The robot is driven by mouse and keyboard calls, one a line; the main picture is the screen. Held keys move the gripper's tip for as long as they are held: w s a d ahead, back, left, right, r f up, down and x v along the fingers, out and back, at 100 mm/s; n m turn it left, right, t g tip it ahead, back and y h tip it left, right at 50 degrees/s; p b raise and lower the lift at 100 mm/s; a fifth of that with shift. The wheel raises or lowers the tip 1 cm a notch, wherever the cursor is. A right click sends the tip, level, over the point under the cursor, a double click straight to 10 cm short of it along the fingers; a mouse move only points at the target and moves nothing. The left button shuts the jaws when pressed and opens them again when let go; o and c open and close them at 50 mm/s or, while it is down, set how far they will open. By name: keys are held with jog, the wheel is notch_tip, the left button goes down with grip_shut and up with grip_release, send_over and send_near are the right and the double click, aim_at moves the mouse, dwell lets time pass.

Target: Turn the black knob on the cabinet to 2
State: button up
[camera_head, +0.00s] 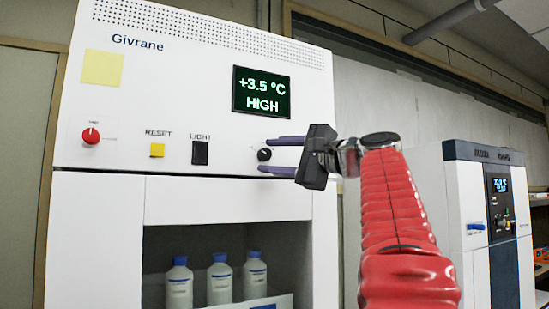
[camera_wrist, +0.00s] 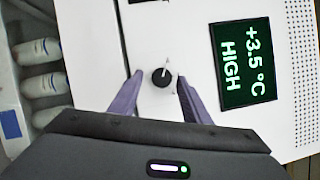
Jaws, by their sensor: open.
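The black knob (camera_head: 264,154) is on the white cabinet front (camera_head: 190,110), below the display (camera_head: 261,92) reading "+3.5 °C HIGH". In the wrist view the knob (camera_wrist: 161,77) shows a pale pointer mark, and its scale is too small to read. My gripper (camera_head: 266,154) is open, with its purple fingers above and below the knob in the head view. In the wrist view the fingers of my gripper (camera_wrist: 158,92) stand left and right of the knob, with gaps on both sides. I see no contact with the knob.
A red knob (camera_head: 91,136), a yellow reset button (camera_head: 157,150) and a black light switch (camera_head: 200,153) are left of the black knob. Bottles (camera_head: 220,279) stand in the open bay below. Another white machine (camera_head: 470,210) stands at right.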

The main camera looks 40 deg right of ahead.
jog(key=shift+s, duration=0.1)
jog(key=s+d+f, duration=0.1)
jog(key=s, duration=1.2)
jog(key=shift+s+f, duration=0.25)
jog(key=shift+f, duration=0.1)
jog(key=shift+d, duration=0.1)
